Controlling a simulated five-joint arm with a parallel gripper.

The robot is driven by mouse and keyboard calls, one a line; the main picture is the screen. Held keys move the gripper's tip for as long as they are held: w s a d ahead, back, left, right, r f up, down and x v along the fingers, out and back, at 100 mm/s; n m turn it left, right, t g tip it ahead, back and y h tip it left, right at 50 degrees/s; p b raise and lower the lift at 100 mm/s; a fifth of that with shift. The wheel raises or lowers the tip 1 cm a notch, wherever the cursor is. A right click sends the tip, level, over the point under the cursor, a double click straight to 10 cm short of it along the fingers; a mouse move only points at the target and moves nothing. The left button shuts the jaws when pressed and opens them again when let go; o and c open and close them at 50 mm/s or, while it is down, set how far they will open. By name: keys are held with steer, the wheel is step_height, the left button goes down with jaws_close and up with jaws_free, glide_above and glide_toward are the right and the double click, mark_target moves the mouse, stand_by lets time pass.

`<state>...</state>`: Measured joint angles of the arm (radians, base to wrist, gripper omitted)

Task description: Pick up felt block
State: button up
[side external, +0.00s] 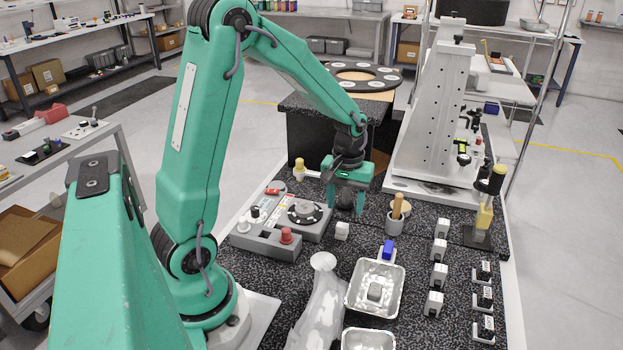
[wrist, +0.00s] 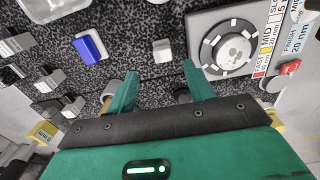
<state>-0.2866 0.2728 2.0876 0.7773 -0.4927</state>
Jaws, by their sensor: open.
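Several small blocks are in view, and I cannot tell for certain which is the felt block. A small white block (side external: 342,231) stands on the speckled black mat, and it shows above my fingertips in the wrist view (wrist: 162,50). A blue block (side external: 388,249) stands at the far edge of a metal tray (side external: 351,300); it also shows in the wrist view (wrist: 90,48). My gripper (side external: 345,206) is open, pointing down, behind the white block. Its two green fingers (wrist: 160,86) hold nothing.
A grey control box (side external: 265,243) with a round dial (side external: 305,213) is left of my gripper. A cup with a wooden handle (side external: 395,217) is close on the right. A crumpled clear bag (side external: 322,300) lies in front. White-faced small blocks (side external: 438,275) line the right.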

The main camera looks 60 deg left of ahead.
mark_target(343, 225)
steer(key=shift+f, duration=0.25)
steer(key=shift+f, duration=1.2)
steer(key=shift+f, duration=0.1)
steer(key=shift+a+f, duration=0.15)
steer(key=shift+f, duration=1.1)
steer(key=shift+a+f, duration=0.1)
steer(key=shift+f, duration=1.15)
steer(key=c, duration=1)
steer(key=shift+c, duration=0.2)
steer(key=shift+r, duration=0.15)
